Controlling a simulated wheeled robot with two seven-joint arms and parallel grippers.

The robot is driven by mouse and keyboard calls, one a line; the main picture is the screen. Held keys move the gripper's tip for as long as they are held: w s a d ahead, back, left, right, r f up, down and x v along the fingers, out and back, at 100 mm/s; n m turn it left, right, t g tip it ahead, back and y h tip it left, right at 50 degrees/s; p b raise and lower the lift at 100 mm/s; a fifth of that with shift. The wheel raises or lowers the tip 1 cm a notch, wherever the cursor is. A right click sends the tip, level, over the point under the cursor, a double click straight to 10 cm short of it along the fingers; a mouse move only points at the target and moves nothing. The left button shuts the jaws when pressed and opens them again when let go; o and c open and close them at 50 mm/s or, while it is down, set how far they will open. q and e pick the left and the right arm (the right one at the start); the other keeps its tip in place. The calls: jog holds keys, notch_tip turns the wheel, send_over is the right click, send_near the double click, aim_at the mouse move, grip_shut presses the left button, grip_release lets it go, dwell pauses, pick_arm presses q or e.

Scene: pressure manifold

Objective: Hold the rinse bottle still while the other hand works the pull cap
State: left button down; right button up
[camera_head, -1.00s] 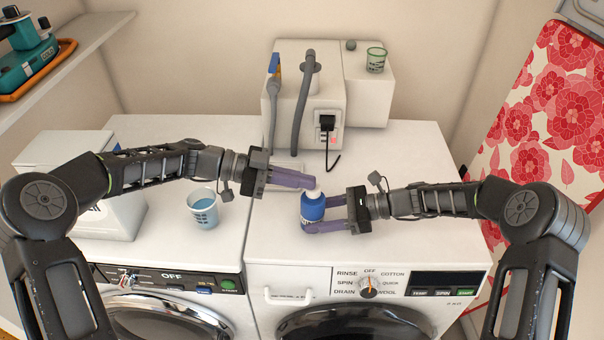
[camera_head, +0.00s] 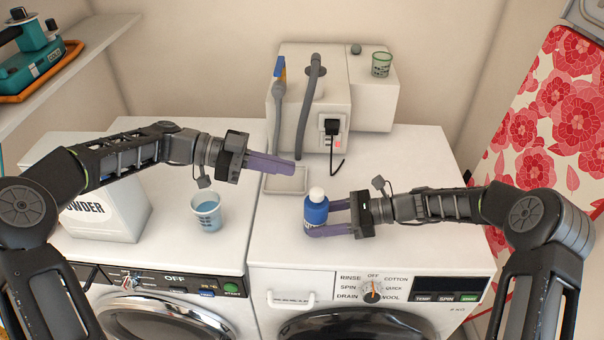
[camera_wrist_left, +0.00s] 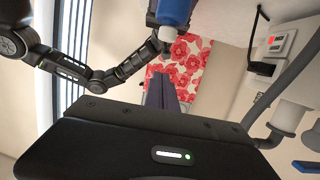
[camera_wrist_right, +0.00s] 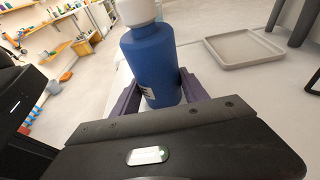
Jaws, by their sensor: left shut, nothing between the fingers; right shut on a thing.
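The rinse bottle (camera_head: 316,210) is blue with a white cap (camera_head: 316,194) and stands upright on the right-hand machine's top. My right gripper (camera_head: 328,218) is shut around its body from the right; the right wrist view shows the bottle (camera_wrist_right: 152,65) between the purple fingers, its white cap (camera_wrist_right: 138,10) cut off at the top. My left gripper (camera_head: 292,167) is shut and empty, up and to the left of the cap, apart from it. In the left wrist view the bottle (camera_wrist_left: 174,10) is at the top edge beyond the fingers.
A shallow grey tray (camera_head: 286,190) lies behind the bottle. A cup of blue liquid (camera_head: 206,214) and a white powder box (camera_head: 105,215) stand on the left machine. A white unit (camera_head: 310,100) with hoses and a black plug (camera_head: 331,127) stands at the back.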

pick_arm(q)
jog(key=v, duration=0.4)
jog(key=shift+a, duration=0.25)
pick_arm(e)
jog(key=o, duration=1.1)
jog(key=shift+c, duration=0.2)
jog(key=shift+d, duration=0.1)
jog(key=v, duration=1.2)
